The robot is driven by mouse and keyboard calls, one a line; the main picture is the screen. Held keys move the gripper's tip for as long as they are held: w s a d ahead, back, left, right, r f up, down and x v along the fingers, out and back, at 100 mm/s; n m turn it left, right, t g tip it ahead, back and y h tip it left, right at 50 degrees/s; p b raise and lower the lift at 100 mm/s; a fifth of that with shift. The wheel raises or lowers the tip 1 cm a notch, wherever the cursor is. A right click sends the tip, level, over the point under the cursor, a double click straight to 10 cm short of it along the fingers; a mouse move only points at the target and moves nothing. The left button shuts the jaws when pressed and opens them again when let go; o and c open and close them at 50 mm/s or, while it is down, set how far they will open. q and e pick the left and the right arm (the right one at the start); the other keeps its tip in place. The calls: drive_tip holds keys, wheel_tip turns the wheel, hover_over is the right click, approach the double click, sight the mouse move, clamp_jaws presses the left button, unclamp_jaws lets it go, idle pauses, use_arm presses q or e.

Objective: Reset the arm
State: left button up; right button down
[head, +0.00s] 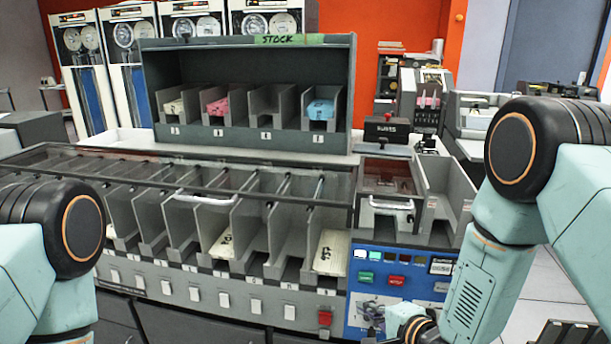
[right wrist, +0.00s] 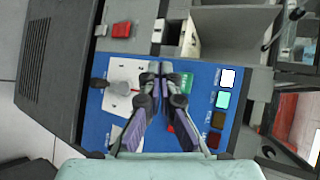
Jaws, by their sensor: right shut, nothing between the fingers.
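My right gripper (right wrist: 161,75) is shut and empty. In the right wrist view its two fingers meet above the blue control panel (right wrist: 95,130), close to a green button (right wrist: 186,82). I cannot tell whether the tips touch the panel. In the head view my right arm (head: 490,255) comes down from the right edge, with its wrist low beside the blue panel (head: 357,283). My left arm (head: 50,235) shows at the left edge; its gripper is out of frame.
A card sorter with a row of grey pockets (head: 185,240) fills the middle; a few pockets hold cards. Behind it stands a STOCK shelf (head: 250,60) with card bins. A red button (head: 325,317) sits left of the panel. Open floor (head: 545,275) shows at right.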

drive_tip(key=s+d+f+n+g+h, duration=0.2)
drive_tip(key=s+f+n, duration=0.3)
drive_tip(key=s, duration=0.1)
drive_tip(key=s+d+f+n+g+h, duration=0.1)
drive_tip(key=s+d+f+n+g, duration=0.1)
drive_tip(key=s+f+n+g, duration=0.25)
drive_tip(key=s+d+f+n+g+h, duration=0.1)
drive_tip(key=s+f+n+g, duration=0.1)
drive_tip(key=s, duration=1)
drive_tip(key=s+d+f+n+g+h, duration=0.1)
drive_tip(key=s+f+n+g, duration=0.1)
drive_tip(key=s, duration=1.1)
drive_tip(key=shift+s+f+n+g, duration=0.15)
drive_tip(key=shift+f+n+g, duration=0.15)
drive_tip(key=shift+n+g, duration=0.2)
